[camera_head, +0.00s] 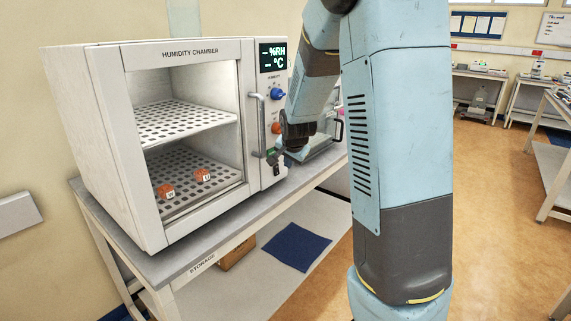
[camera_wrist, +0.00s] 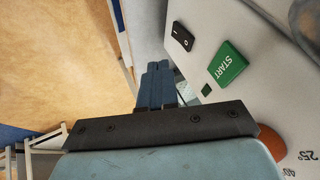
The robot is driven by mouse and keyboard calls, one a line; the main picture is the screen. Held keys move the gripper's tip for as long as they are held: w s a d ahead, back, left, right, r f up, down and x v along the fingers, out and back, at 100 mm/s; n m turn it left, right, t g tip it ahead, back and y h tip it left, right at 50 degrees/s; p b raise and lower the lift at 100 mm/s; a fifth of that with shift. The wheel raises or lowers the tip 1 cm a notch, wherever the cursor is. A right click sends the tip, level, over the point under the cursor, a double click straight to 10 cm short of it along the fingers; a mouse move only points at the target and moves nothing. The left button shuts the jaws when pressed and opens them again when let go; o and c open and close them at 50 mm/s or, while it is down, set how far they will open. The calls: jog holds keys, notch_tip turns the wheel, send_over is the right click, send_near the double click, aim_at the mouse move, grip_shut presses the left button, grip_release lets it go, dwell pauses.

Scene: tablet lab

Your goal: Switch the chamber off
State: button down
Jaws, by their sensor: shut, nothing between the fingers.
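The white humidity chamber (camera_head: 190,56) stands on a bench at the left, its door seemingly shut. Its display (camera_head: 272,57) is lit and shows dashes before %RH and °C. In the wrist view a black rocker switch (camera_wrist: 182,36) marked I and O sits on the front panel. A green START button (camera_wrist: 228,62) is beside it. I cannot tell which side of the rocker is pressed. My gripper (camera_wrist: 157,66) is shut and empty, its fingertips beside the panel, to the left of and below the rocker in the wrist view. Any contact cannot be told.
A vertical door handle (camera_head: 258,125), a blue knob (camera_head: 277,94) and an orange knob (camera_head: 277,128) stick out near my gripper. Two orange labelled items (camera_head: 166,191) sit on the chamber's lower shelf. A glass-sided device (camera_head: 318,150) stands right of the chamber. Floor on the right is open.

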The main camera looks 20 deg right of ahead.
jog(key=w+a+v, duration=0.1)
jog(key=v, duration=0.8)
jog(key=shift+r, duration=0.3)
jog(key=s+a+r+n, duration=0.1)
jog(key=s+r+n, duration=0.1)
jog(key=s, duration=0.8)
jog(key=s+a+r+n+g, duration=0.1)
jog(key=s+n, duration=0.3)
jog(key=s, duration=0.6)
jog(key=s+a+r+n+y, duration=0.1)
jog(key=s+r+n, duration=0.2)
jog(key=s, duration=0.8)
jog(key=shift+r+n, duration=0.3)
jog(key=shift+n, duration=0.1)
jog(key=c, duration=1.8)
grip_release()
